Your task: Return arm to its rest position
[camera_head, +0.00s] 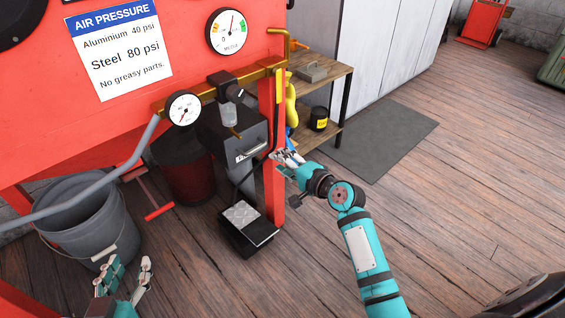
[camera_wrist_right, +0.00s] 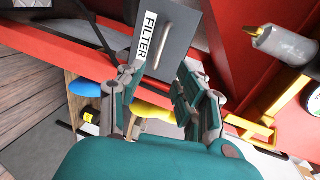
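My right arm (camera_head: 362,245) is teal and reaches up from the bottom right in the head view. Its right gripper (camera_head: 285,160) is just right of the grey filter box (camera_head: 247,150), by the red post. In the right wrist view my right gripper (camera_wrist_right: 160,82) has its fingers apart with nothing between them. The panel labelled FILTER (camera_wrist_right: 172,30) and its bar handle (camera_wrist_right: 165,40) lie beyond the fingertips; I cannot tell whether they touch. My left gripper (camera_head: 131,268) is low on the left in the head view, by the grey bucket, its fingers apart and empty.
The red cabinet (camera_head: 45,130) carries gauges and a grey hose. A grey bucket (camera_head: 82,243) and a black foot pedal (camera_head: 249,228) stand on the floor. A wooden shelf (camera_head: 326,80) stands behind my right gripper.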

